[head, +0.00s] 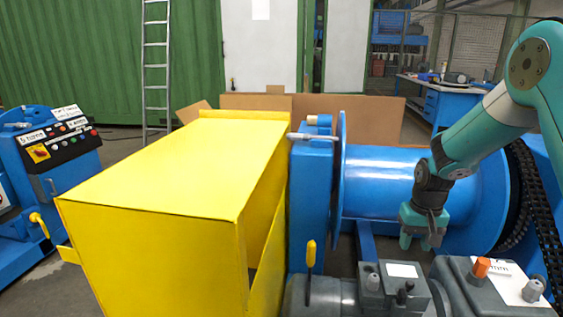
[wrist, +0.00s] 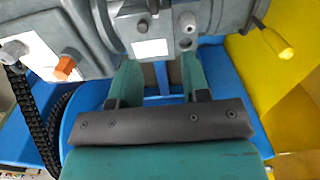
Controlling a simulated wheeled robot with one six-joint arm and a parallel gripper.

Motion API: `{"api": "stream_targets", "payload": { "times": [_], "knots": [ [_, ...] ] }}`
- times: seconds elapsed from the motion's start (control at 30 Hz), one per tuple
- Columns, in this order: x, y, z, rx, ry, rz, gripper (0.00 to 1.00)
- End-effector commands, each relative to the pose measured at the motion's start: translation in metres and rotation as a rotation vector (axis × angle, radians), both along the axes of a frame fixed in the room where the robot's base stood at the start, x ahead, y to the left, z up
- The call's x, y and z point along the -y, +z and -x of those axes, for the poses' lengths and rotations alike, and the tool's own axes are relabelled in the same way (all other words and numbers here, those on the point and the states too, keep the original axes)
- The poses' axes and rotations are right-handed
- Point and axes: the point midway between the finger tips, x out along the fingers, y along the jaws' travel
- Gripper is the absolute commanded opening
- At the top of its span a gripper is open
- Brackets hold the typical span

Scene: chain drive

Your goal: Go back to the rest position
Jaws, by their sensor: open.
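My gripper (head: 422,240) hangs from my teal arm at the right of the head view, its fingers pointing down in front of the blue drum (head: 385,183). In the wrist view my gripper (wrist: 160,82) shows two teal fingers spread apart with nothing between them, so it is open and empty. Below and beyond the fingers is a grey machine housing (head: 405,285) with small knobs and a white label. It also shows at the top of the wrist view (wrist: 155,25). I cannot tell the exact gap between the fingertips and the housing.
A yellow guard box (head: 180,170) fills the left middle. A black chain (head: 545,240) runs at the right edge, near my arm. An orange knob (head: 481,267) and a yellow lever (head: 311,254) stick up from the machine. A blue control console (head: 60,160) stands far left.

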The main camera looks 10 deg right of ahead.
Motion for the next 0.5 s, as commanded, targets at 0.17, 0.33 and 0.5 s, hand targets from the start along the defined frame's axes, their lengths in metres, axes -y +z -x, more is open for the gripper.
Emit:
{"api": "stream_targets", "payload": {
  "times": [0.17,0.33,0.5],
  "knots": [
    [-0.069,0.093,0.029,0.052,0.168,-0.066,0.43],
    [-0.148,0.184,0.098,0.097,0.400,-0.159,0.43],
    [-0.204,0.251,0.187,0.132,0.632,-0.248,0.43]
  ]
}}
